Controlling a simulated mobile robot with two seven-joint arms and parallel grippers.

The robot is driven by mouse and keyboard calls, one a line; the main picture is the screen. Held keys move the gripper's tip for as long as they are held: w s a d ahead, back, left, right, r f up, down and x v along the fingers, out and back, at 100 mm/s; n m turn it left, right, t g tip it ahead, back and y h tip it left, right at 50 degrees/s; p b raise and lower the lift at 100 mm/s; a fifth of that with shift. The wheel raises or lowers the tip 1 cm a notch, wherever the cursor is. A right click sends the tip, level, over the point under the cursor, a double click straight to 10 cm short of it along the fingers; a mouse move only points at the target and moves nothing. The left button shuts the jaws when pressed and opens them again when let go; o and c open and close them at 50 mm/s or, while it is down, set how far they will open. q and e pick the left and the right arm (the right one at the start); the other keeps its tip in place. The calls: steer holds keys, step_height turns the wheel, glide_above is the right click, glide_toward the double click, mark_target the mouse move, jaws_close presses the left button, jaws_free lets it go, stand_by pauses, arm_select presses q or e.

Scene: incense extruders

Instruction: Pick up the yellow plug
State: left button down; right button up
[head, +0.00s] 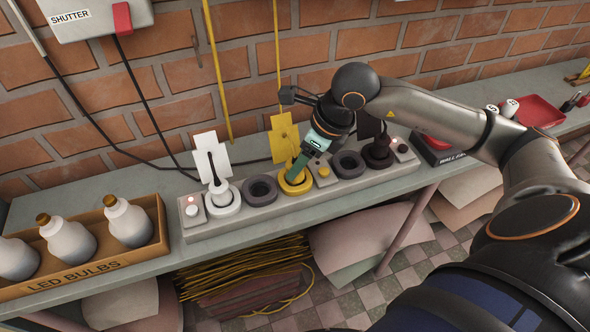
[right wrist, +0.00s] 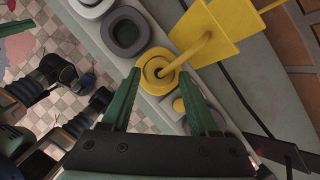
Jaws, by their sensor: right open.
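The yellow plug (head: 298,177) sits upright in the yellow round socket (head: 308,187) on the grey socket strip, with a yellow tag (head: 284,143) behind it. In the right wrist view the plug (right wrist: 159,70) shows with its bent yellow stem and the tag (right wrist: 216,38). My right gripper (head: 295,177) is over the yellow socket, its green fingers pointing down. In the right wrist view the fingers of this gripper (right wrist: 165,78) are apart, one on each side of the plug. I cannot tell whether they touch it.
The strip (head: 262,217) also holds a white plug (head: 221,192) and a dark plug (head: 377,154), with empty dark sockets (head: 260,190) between. A box of bulbs (head: 87,268) stands at the left. A red tray (head: 538,112) lies at the far right. The brick wall is close behind.

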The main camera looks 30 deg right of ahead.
steer(key=shift+x, duration=1.55)
steer(key=shift+r, duration=0.1)
steer(key=shift+c, duration=0.4)
jaws_close()
